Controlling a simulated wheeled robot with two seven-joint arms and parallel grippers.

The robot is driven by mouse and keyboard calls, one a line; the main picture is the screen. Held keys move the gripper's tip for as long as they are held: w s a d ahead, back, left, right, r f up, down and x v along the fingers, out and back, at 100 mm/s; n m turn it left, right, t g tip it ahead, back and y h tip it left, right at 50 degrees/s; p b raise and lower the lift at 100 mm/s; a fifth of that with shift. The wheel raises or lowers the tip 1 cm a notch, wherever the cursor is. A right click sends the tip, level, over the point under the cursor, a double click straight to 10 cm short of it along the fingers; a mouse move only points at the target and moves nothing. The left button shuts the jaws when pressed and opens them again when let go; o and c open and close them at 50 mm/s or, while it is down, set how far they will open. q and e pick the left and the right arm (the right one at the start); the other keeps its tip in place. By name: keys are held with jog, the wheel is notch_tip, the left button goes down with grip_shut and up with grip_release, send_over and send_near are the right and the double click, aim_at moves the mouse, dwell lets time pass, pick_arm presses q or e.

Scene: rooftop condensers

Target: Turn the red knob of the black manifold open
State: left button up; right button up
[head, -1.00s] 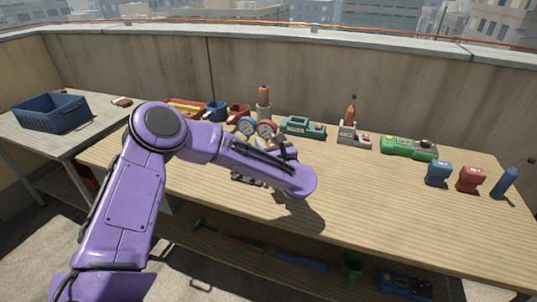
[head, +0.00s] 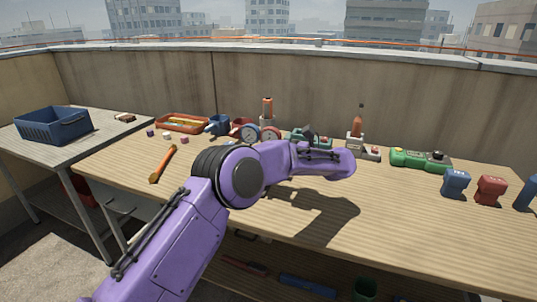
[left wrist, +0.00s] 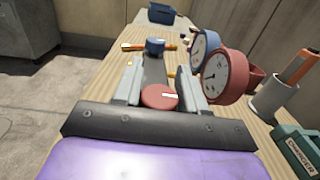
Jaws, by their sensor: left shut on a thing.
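My left gripper (left wrist: 163,88) has its two fingers on either side of the round red knob (left wrist: 159,97), shut on it. The knob has a white mark pointing right in the left wrist view. The black manifold (left wrist: 154,70) runs away from it, with a blue knob (left wrist: 155,46) at its far end. A red-rimmed gauge (left wrist: 216,76) and a blue-rimmed gauge (left wrist: 199,46) stand right beside it. In the head view the gauges (head: 270,134) show behind my purple left arm, which hides the manifold and knobs. My right gripper is not in view.
A teal device (head: 318,140) stands close right of the gauges. An orange-handled tool (head: 162,164) lies to the left. A green device (head: 420,159), blue block (head: 455,184) and red block (head: 489,190) stand at the right. The table's front right is clear.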

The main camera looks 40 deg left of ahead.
pick_arm(q)
jog(key=shift+n+g, duration=0.3)
jog(key=shift+g, duration=0.1)
jog(key=o, duration=1)
jog(key=shift+s, duration=0.1)
jog(key=shift+c, duration=0.2)
jog(key=v, duration=1)
jog(key=shift+d, duration=0.2)
jog(key=shift+r, duration=0.1)
